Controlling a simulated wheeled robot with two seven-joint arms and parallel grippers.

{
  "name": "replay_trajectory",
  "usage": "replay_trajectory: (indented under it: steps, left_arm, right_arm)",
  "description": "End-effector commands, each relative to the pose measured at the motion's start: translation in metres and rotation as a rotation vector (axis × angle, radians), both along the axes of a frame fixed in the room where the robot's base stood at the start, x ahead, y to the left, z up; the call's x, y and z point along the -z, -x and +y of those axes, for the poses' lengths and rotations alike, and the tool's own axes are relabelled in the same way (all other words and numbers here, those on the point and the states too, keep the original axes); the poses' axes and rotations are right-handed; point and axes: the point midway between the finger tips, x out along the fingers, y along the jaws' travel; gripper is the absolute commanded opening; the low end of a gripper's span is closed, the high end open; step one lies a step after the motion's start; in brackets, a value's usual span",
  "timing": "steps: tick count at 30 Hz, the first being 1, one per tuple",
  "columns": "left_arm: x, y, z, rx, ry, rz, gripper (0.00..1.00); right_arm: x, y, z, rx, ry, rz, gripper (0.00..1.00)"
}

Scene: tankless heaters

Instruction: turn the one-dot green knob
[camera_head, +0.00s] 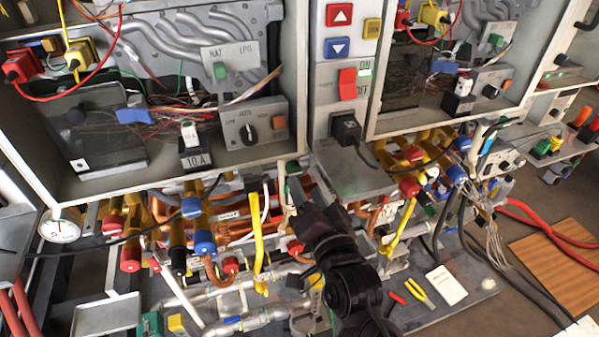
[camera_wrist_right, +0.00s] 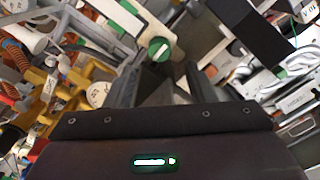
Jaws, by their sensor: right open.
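A round green knob (camera_wrist_right: 159,49) with a pale bar across its face shows in the right wrist view, just beyond and between my fingertips. A small green part (camera_head: 294,168) by the lower edge of the heater housing, just above my gripper in the head view, looks like the same knob. I cannot make out any dots on it. My right gripper (camera_head: 302,196) reaches up from the bottom of the head view. Its two dark fingers (camera_wrist_right: 158,78) are apart, with nothing between them, and the knob appears clear of both. My left gripper is not in view.
Two open heater housings (camera_head: 170,183) stand above, with a grey switch panel (camera_head: 335,90) between them. Yellow, red and blue-capped pipe fittings (camera_head: 205,242) crowd the space left of my gripper. Yellow-handled pliers (camera_head: 419,292) and a white card (camera_head: 446,285) lie at lower right.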

Motion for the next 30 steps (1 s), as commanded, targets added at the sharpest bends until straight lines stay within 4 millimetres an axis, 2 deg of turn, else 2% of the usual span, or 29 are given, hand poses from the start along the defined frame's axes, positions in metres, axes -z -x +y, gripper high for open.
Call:
replay_trajectory:
  steps: [3,9,19,30]
  left_arm:
    - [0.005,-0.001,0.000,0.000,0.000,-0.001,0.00]
    - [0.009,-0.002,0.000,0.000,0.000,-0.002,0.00]
    - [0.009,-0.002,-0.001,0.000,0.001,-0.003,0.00]
    - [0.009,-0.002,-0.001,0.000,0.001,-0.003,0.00]
  right_arm:
    - [0.000,-0.019,0.006,0.000,-0.001,-0.003,0.50]
    - [0.000,-0.039,0.012,0.001,0.000,-0.001,0.50]
    - [0.000,-0.043,0.014,-0.001,0.000,0.001,0.50]
    - [0.000,-0.043,0.014,-0.001,0.001,0.000,0.05]
